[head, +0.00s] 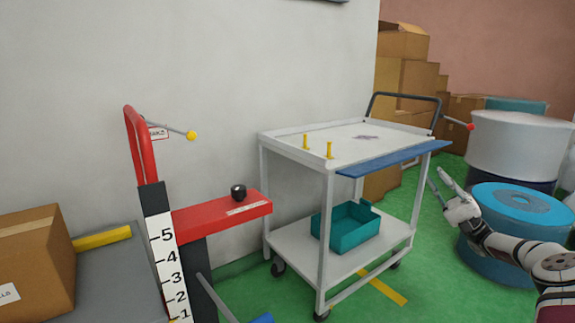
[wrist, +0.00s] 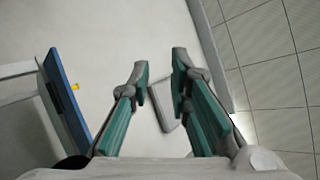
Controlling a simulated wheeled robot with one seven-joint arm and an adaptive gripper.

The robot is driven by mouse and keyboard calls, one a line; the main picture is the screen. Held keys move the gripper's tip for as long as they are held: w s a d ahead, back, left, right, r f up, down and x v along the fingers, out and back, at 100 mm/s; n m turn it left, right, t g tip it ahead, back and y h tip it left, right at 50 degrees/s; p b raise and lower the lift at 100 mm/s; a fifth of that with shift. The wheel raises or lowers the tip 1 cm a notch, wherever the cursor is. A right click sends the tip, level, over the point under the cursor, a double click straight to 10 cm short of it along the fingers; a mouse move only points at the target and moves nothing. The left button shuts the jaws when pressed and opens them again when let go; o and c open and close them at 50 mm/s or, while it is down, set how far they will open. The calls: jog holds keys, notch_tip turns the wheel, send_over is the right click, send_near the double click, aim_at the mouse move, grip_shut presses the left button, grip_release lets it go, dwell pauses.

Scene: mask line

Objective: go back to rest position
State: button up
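My gripper (head: 440,180) is at the right of the head view, raised in front of the blue drum and just right of the cart. In the wrist view my gripper (wrist: 158,68) has its two green-padded fingers apart, with nothing held between the tips. A pale flat panel (wrist: 166,112) shows behind the fingers; I cannot tell what it is. My arm reaches in from the lower right of the head view.
A white cart (head: 295,155) with a blue edge panel (head: 390,158) stands left of my gripper, a teal bin (head: 345,226) on its lower shelf. A blue drum (head: 490,200) and white drum (head: 515,145) stand close behind my arm. Green floor (head: 440,290) is clear in front.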

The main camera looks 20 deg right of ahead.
jog(key=w+a+r+n+g+h, duration=0.1)
jog(key=a+r+n+g+h, duration=0.15)
jog(key=a+g, duration=0.9)
jog(key=w+a+r+n+g+h, duration=0.1)
jog(key=w+a+r+g+h, duration=0.15)
jog(key=a, duration=1.75)
jog(key=s+a+g+h, duration=0.4)
jog(key=s+a+h, duration=0.4)
jog(key=s+a, duration=0.6)
jog(key=s+d+f+t+h, duration=0.25)
jog(key=s+h, duration=0.25)
jog(key=s, duration=1)
jog(key=s+d+f+t+h, duration=0.25)
jog(key=s+h, duration=0.25)
jog(key=s, duration=1.1)
notch_tip(320, 180, up, 32)
jog(key=d+n+t+p, duration=0.1)
jog(key=t+p, duration=0.2)
jog(key=p, duration=2.8)
jog(key=shift+w+r+p, duration=0.2)
jog(key=shift+r+p, duration=0.05)
jog(key=shift+p, duration=0.1)
